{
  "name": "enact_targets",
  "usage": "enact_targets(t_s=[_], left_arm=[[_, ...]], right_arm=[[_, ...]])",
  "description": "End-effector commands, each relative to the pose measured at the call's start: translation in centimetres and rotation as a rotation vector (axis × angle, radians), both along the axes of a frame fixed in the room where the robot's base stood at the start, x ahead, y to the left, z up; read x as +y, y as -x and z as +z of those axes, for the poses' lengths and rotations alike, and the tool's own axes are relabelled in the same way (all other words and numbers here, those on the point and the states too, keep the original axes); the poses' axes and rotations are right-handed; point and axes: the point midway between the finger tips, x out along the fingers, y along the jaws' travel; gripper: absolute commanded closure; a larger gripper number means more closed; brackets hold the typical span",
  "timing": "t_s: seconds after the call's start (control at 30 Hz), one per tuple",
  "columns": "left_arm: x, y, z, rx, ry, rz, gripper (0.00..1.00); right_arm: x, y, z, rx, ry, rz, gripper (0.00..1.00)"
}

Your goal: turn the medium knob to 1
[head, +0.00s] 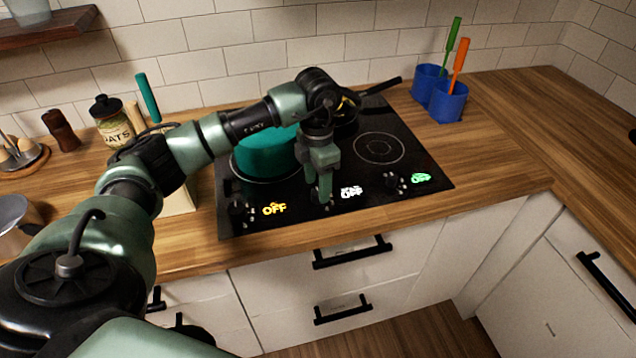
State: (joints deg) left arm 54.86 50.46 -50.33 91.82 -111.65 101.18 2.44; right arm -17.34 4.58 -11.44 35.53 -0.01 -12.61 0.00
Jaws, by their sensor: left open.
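A black cooktop (425,165) is set in the wooden counter, with a row of black knobs along its front edge. The left knob (238,209) has a yellow "OFF" label (274,209) beside it. A white label (351,191), hard to read, stands right of my left gripper. The right knob (392,182) has a green label (421,179) beside it. My left gripper (321,195) points down, open, at the middle of the knob row. It largely hides the middle knob, and I cannot tell whether its fingers touch it. My right gripper is not in view.
A teal pot (265,155) stands on the cooktop behind my left gripper, and a dark pan with a long handle (381,86) is behind the wrist. Blue utensil cups (447,103) stand at the back right. The right counter is clear.

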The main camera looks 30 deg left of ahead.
Motion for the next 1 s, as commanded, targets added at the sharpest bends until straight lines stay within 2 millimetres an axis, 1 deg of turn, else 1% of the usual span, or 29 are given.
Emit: enact_targets(t_s=[0.1,0.17,0.4,0.43,0.47,0.5,0.57,0.6,0.63,0.87,1.0], left_arm=[[-0.1,0.1,-1.0,0.002,0.001,-0.001,0.47],[-0.1,0.0,-1.3,0.001,0.002,-0.002,0.47],[-0.1,0.0,-1.4,-0.001,0.002,-0.002,0.47],[-0.1,0.0,-1.4,-0.001,0.002,-0.002,0.5],[-0.1,0.0,-1.4,-0.001,0.002,-0.002,0.58],[-0.1,0.0,-1.4,-0.001,0.002,-0.002,0.69],[-0.1,0.0,-1.4,-0.001,0.002,-0.002,0.86],[-0.1,0.0,-1.4,-0.001,0.002,-0.002,0.97],[-0.1,0.0,-1.4,-0.001,0.002,-0.002,1.0],[-0.1,0.0,-1.4,-0.001,0.002,-0.017,1.0],[-0.1,0.0,-1.5,-0.002,0.001,-0.063,1.0]], right_arm=[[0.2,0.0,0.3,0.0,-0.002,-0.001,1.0],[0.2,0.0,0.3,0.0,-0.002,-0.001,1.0],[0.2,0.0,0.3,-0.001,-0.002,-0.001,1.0],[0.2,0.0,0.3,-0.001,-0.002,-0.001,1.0],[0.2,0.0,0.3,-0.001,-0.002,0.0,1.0],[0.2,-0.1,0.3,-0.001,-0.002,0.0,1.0],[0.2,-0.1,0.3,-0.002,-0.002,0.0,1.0],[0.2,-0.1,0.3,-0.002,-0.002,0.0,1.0],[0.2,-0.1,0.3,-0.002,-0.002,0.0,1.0],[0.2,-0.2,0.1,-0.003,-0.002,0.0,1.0],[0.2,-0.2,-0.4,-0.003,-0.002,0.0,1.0]])
